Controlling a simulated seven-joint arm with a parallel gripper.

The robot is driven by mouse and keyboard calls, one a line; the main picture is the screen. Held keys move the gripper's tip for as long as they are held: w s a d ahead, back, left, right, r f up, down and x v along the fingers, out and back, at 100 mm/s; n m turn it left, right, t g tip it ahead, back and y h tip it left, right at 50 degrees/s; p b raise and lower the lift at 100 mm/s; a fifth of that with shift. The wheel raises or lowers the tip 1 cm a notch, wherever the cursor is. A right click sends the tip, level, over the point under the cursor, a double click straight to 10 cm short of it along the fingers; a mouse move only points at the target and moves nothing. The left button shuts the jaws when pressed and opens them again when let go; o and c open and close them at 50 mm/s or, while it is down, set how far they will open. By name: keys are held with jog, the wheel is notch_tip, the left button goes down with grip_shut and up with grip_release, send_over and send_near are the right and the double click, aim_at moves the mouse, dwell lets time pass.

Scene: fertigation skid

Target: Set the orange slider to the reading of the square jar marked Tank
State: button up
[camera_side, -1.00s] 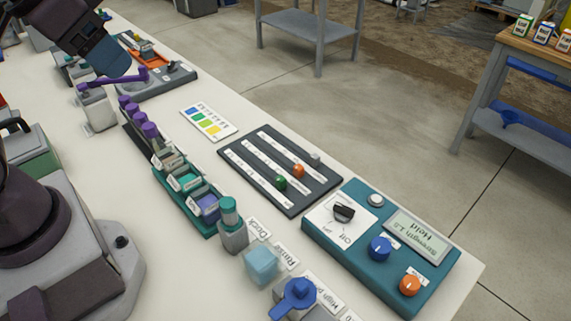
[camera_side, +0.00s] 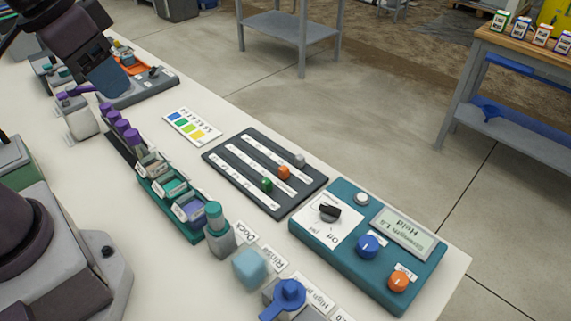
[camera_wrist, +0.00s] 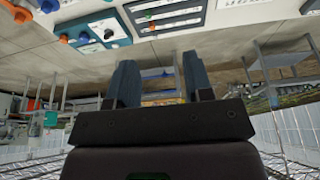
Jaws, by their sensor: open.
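The orange slider (camera_side: 284,172) sits on the middle track of a dark slider panel (camera_side: 213,158); a green slider (camera_side: 266,184) and a grey one (camera_side: 299,160) are on the tracks beside it. The orange slider also shows in the wrist view (camera_wrist: 153,27). My gripper (camera_side: 112,86) is far to the left of the panel, above the bench, touching no slider. In the wrist view my gripper (camera_wrist: 160,82) is open with nothing between its fingers. I cannot read a Tank label; a light-blue square jar (camera_side: 250,267) stands near the front by a "Rinse" label.
A teal control box (camera_side: 330,240) with knobs and a display stands right of the panel. A colour card (camera_side: 192,128) lies to its left. A green rack (camera_side: 168,205) of small containers and purple-capped bottles (camera_side: 122,127) line the bench. A pale purple-topped container (camera_side: 82,120) stands behind them.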

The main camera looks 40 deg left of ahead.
jog(key=w+d+f+g, duration=0.1)
jog(key=w+f+g, duration=0.15)
jog(key=w, duration=0.35)
jog(key=w+d+f+g, duration=0.1)
jog(key=w+d+f, duration=0.1)
jog(key=w+f, duration=0.35)
send_over(286, 164)
jog(key=s+d, duration=0.3)
notch_tip(286, 164, down, 10)
jog(key=f, duration=1.2)
jog(key=shift+w+a+f, duration=0.15)
jog(key=shift+w+f, duration=0.05)
jog(key=shift+f, duration=0.05)
grip_shut()
jog(key=shift+a, duration=0.1)
